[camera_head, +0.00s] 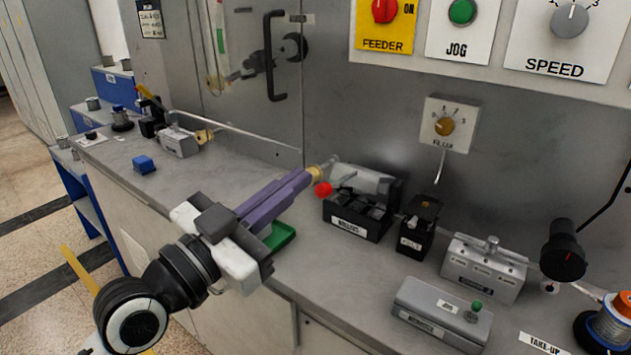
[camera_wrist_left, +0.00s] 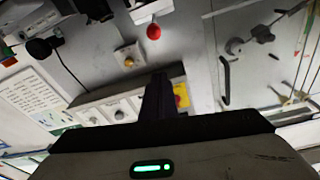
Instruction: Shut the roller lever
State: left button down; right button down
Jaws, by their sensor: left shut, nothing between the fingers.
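The roller unit (camera_head: 357,222), a dark box with a label on its front, stands on the bench near the middle of the head view. A grey roller block (camera_head: 362,180) sits tilted at its top. The roller lever's red ball knob (camera_head: 323,189) sticks out at the unit's left; it also shows in the left wrist view (camera_wrist_left: 153,31). My left gripper (camera_head: 306,178) has purple fingers, shut and empty, with their tips just left of the knob. In the left wrist view the fingers (camera_wrist_left: 158,82) point towards the knob. Contact cannot be told. My right gripper is not in view.
A brass-coloured tubular piece (camera_head: 316,173) is close to my fingertips. A black box (camera_head: 417,228) and grey units (camera_head: 484,268) stand to the right. A green tray (camera_head: 279,236) lies partly behind my gripper. A blue block (camera_head: 144,164) lies left, with clear bench around it.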

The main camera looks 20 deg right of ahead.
pick_arm(q)
jog(key=x, duration=0.8)
jog(key=shift+s+a+f, duration=0.1)
jog(key=shift+a+f, duration=0.2)
jog(key=shift+f, duration=0.4)
jog(key=shift+w+a+f, duration=0.1)
jog(key=shift+a+f, duration=0.2)
jog(key=shift+f, duration=0.4)
jog(key=shift+s+a+f, duration=0.1)
jog(key=shift+a+f, duration=0.2)
jog(key=shift+f, duration=0.4)
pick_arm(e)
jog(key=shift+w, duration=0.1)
